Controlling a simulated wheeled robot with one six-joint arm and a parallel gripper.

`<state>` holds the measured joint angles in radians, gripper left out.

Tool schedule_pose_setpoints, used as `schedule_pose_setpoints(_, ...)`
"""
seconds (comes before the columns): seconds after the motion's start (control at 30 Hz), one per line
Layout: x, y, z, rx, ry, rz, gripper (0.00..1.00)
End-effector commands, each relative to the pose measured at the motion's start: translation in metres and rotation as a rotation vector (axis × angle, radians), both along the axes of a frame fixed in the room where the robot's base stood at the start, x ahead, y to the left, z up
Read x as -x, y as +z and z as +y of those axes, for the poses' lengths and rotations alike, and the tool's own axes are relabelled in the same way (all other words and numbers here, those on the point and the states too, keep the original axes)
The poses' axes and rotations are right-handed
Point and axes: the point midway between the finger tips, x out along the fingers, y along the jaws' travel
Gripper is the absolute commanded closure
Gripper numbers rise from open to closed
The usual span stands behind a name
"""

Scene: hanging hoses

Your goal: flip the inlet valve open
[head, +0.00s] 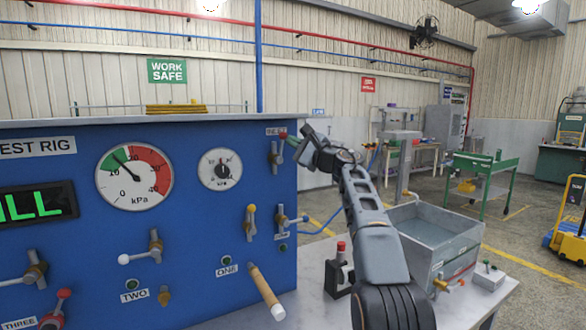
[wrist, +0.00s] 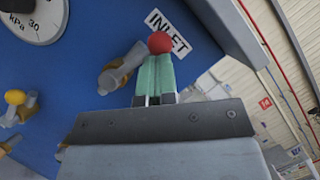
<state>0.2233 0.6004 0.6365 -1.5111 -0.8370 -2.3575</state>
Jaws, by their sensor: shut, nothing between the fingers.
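The inlet valve (head: 274,156) sits at the upper right of the blue panel, under a partly covered label. Its red ball knob (head: 283,134) is at the top of the lever, which points up. My gripper (head: 292,141) is shut and empty, with its green fingertips close to the right of the knob. In the wrist view, the red knob (wrist: 159,42) shows just past the tips of my shut gripper (wrist: 154,60), beside the INLET label (wrist: 167,31). The valve body (wrist: 120,68) is left of the fingers. I cannot tell whether the fingertips touch the knob.
A pressure gauge (head: 220,169) is to the left. A grey water tank (head: 432,240) and a red-topped block (head: 340,272) stand on the bench at right.

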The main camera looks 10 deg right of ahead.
Motion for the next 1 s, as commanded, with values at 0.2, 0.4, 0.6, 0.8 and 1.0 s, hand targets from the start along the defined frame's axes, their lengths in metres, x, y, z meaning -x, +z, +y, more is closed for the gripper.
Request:
schedule_pose_setpoints(0.2, 0.0019, 0.0040, 0.0053, 0.024, 0.000, -0.008, 1.00)
schedule_pose_setpoints(0.4, 0.0026, 0.0050, 0.0089, 0.022, 0.001, -0.008, 1.00)
schedule_pose_setpoints(0.6, 0.0028, 0.0052, 0.0100, 0.021, 0.002, -0.008, 1.00)
schedule_pose_setpoints(0.8, 0.0027, 0.0051, 0.0098, 0.021, 0.002, -0.008, 1.00)
schedule_pose_setpoints(1.0, 0.0026, 0.0044, 0.0091, 0.021, 0.002, -0.007, 1.00)
